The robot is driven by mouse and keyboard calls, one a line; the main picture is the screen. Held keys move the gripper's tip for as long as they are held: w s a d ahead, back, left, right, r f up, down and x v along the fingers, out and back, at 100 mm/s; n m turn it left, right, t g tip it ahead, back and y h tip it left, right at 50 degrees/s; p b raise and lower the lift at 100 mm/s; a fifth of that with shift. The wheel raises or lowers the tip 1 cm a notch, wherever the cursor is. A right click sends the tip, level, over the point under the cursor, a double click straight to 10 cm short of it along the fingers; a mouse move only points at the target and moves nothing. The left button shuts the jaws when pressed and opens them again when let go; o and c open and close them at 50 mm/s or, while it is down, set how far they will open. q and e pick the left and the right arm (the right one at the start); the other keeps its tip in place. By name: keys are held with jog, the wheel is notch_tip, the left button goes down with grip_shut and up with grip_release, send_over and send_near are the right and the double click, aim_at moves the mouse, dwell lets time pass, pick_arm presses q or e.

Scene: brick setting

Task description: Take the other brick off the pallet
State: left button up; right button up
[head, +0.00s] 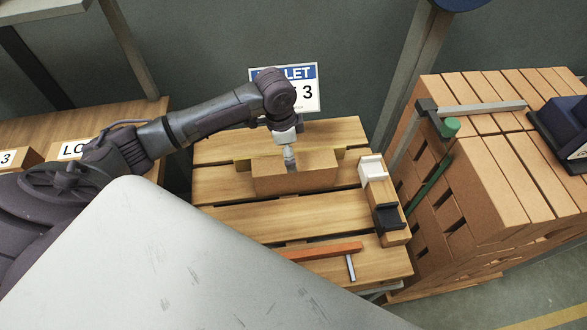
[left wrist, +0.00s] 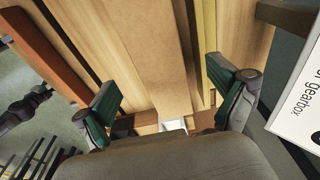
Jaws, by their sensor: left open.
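A tan brick (head: 295,180) lies on the wooden pallet (head: 235,225), toward its back half. My left gripper (head: 290,158) reaches down over the brick from above. In the left wrist view my left gripper (left wrist: 168,97) is open, its two green-padded fingers well apart. The tan surface between the fingers in that view (left wrist: 165,75) looks like the brick. I cannot tell whether either finger touches it. My right gripper is not in view.
A sign (head: 310,90) stands behind the pallet. A wooden block with white and black fittings (head: 397,237) sits at the pallet's right edge. An orange bar (head: 325,251) lies near the front. A large brick stack (head: 500,180) stands close on the right.

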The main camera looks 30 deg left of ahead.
pick_arm(q)
notch_tip(320, 180, down, 3)
jog(key=shift+w+d+r, duration=0.1)
jog(key=shift+d, duration=0.05)
jog(key=shift+w+f, duration=0.15)
jog(key=shift+f, duration=0.45)
jog(key=shift+d+f, duration=0.15)
jog(key=shift+f, duration=0.2)
jog(key=f, duration=0.1)
jog(key=f+p, duration=0.1)
jog(key=f, duration=0.1)
jog(key=shift+w+d+f, duration=0.15)
jog(key=shift+d+f, duration=0.1)
jog(key=shift+d, duration=0.15)
jog(key=shift+f, duration=0.35)
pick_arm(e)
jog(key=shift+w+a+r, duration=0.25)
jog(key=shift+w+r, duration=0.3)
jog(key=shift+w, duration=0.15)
pick_arm(q)
jog(key=shift+c, duration=0.4)
